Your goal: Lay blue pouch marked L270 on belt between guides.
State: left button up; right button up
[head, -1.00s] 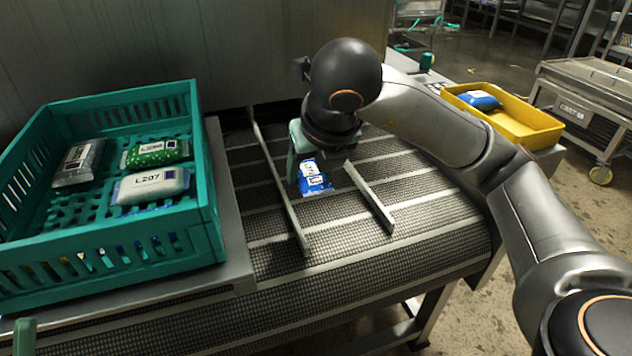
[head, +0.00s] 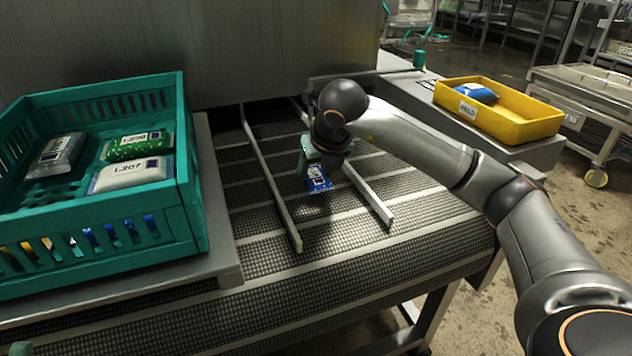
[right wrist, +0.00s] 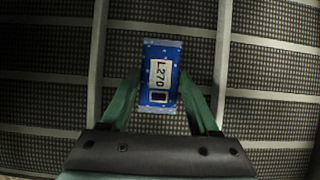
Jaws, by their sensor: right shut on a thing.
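The blue pouch marked L270 (head: 319,180) is held in my right gripper (head: 316,164) over the belt (head: 350,237). A dark shadow below suggests it hangs a little above the belt. In the right wrist view the pouch (right wrist: 160,62) shows its white label, with the gripper's green fingers (right wrist: 160,92) shut on its two sides. It lies between the left guide (right wrist: 98,62) and the right guide (right wrist: 222,62), apart from both, roughly parallel to them. The guides also show in the head view, left (head: 268,180) and right (head: 368,195). A small green tip of my left gripper (head: 20,348) shows at the bottom left.
A teal crate (head: 192,215) with white L207 (head: 130,175), green (head: 138,146) and grey (head: 57,154) pouches stands left of the belt. A yellow bin (head: 520,125) holding another blue pouch (head: 475,92) stands at the right. The near belt is clear.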

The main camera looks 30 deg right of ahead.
pick_arm(q)
jog(key=shift+d+f, duration=0.1)
jog(key=shift+f, duration=0.3)
pick_arm(e)
jog(key=shift+f, duration=0.45)
jog(key=shift+f, duration=0.2)
jog(key=o, duration=1.4)
jog(key=shift+c, duration=0.2)
pick_arm(q)
jog(key=shift+f, duration=0.1)
pick_arm(e)
jog(key=shift+r, duration=0.1)
jog(key=shift+r, duration=0.2)
pick_arm(q)
jog(key=r+p, duration=0.2)
jog(key=r, duration=0.1)
jog(key=r+p, duration=0.1)
jog(key=shift+a+r+p, duration=0.15)
jog(key=shift+a+p, duration=0.1)
jog(key=shift+p, duration=0.1)
pick_arm(e)
jog(key=v, duration=1.2)
